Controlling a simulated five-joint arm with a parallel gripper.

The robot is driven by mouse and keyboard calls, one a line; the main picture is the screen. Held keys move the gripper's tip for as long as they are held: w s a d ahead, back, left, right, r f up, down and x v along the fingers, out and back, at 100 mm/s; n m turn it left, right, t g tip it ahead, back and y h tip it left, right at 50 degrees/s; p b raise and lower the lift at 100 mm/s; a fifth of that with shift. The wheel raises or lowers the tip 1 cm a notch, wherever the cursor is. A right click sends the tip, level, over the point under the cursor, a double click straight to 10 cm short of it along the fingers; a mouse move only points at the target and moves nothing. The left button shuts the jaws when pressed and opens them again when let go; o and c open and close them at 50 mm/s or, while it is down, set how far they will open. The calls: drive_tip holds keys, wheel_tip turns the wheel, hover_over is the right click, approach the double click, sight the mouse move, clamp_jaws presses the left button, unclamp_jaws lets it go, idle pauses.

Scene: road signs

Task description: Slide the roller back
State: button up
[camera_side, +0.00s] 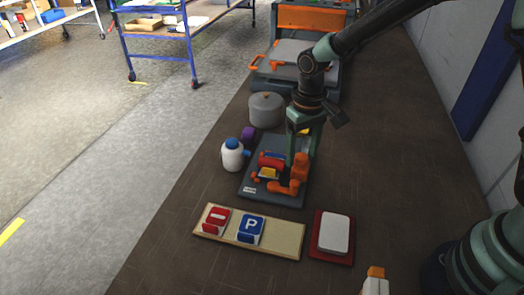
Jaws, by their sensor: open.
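A dark grey press-like base (258,189) lies on the brown worktop near the middle of the side view. A red cylinder-like part (270,161), which looks like the roller, sits on it, with a blue edge behind. A small yellow piece (268,174) is in front of the red part. An orange upright part (297,178) with a bent foot stands at the base's right side. My gripper (303,155) points down over the right half of the base, close to the red and orange parts. It is open. Whether it touches either part is unclear, and its fingertips are partly hidden.
A wooden tray (281,237) in front holds a red sign (216,219) and a blue P sign (251,229). A red pad with a white plate (333,233) lies to its right. A white bottle (233,155) and grey pot (266,110) stand left and behind. A grey-orange machine (300,50) is farther back.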

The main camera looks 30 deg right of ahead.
clamp_jaws()
idle(1.4)
